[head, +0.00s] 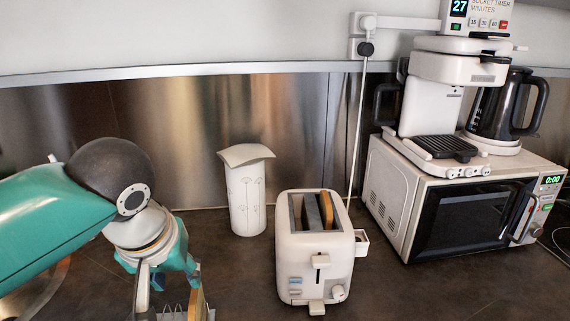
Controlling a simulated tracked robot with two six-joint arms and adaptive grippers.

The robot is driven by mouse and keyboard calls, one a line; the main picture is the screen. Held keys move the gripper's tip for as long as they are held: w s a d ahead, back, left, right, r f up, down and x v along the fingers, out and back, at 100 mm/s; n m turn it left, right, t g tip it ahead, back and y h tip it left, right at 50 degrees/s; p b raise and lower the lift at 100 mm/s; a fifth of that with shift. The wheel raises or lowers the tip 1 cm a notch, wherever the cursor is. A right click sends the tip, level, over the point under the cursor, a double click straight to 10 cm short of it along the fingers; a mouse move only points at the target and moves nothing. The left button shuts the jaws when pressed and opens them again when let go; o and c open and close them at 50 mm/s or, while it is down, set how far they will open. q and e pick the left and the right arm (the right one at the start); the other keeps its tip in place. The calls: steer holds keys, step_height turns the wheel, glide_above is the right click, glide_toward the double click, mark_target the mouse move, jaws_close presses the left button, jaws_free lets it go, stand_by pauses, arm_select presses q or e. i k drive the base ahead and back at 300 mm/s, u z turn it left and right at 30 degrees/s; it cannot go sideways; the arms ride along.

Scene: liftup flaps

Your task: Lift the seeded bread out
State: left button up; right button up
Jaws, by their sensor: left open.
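The white toaster (312,259) stands on the dark counter, right of centre. A slice of bread (327,208) with a tan crust stands upright in its right slot, its top edge showing. Seeds on it are too small to tell. The left slot looks dark, and I see no bread in it. My left gripper (168,288) is open at the lower left, pointing down and well apart from the toaster. A brown-edged slice (198,305) shows by its fingers at the bottom edge; I cannot tell whether they touch. My right gripper is not in view.
A white flared canister (247,197) stands left of the toaster. At right, a microwave (463,217) carries a coffee machine (431,108) and a black jug (502,105). A cord hangs from the wall socket behind the toaster. The counter between my left gripper and the toaster is clear.

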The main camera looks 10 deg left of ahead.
mark_target(326, 211)
steer(key=k, duration=1)
